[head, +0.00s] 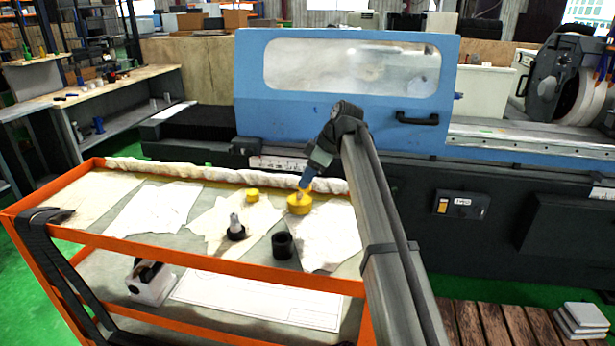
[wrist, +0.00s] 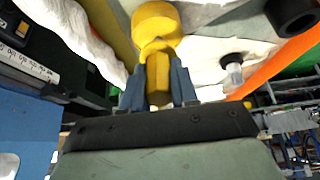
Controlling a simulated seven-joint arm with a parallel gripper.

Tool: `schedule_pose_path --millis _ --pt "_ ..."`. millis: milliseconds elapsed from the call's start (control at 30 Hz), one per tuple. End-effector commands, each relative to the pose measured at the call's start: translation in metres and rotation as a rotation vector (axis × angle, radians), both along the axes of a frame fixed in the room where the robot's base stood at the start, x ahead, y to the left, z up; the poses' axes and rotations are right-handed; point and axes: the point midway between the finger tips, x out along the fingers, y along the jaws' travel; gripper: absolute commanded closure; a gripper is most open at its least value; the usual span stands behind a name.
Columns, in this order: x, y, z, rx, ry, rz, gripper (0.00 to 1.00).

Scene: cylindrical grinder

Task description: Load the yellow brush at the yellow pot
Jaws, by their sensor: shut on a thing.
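A yellow pot (head: 298,207) stands on the top shelf of the orange cart, near its back edge. My gripper (head: 305,186) points down right above it. In the wrist view my gripper (wrist: 157,88) has its blue-grey fingers shut on the yellow brush (wrist: 158,76), whose faceted handle shows between them. A round yellow shape, which looks like the pot (wrist: 156,18), lies just beyond the handle. The brush's far end is hidden, so I cannot tell whether it is inside the pot or only above it.
A small yellow piece (head: 252,194), a clear bottle with a black base (head: 236,229) and a black cup (head: 282,246) stand nearby on the orange cart (head: 205,262). A rolled white cloth (head: 220,175) lines its back edge. The blue grinder door (head: 350,120) rises behind.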

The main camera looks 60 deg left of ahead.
Motion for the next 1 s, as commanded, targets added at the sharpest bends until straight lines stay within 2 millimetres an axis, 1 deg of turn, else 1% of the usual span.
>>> schedule_pose_path --millis 267,1000 --pt "0.000 0.000 0.004 -0.001 -0.001 0.000 1.00" --pt "0.000 0.000 0.051 0.000 0.000 0.000 1.00"
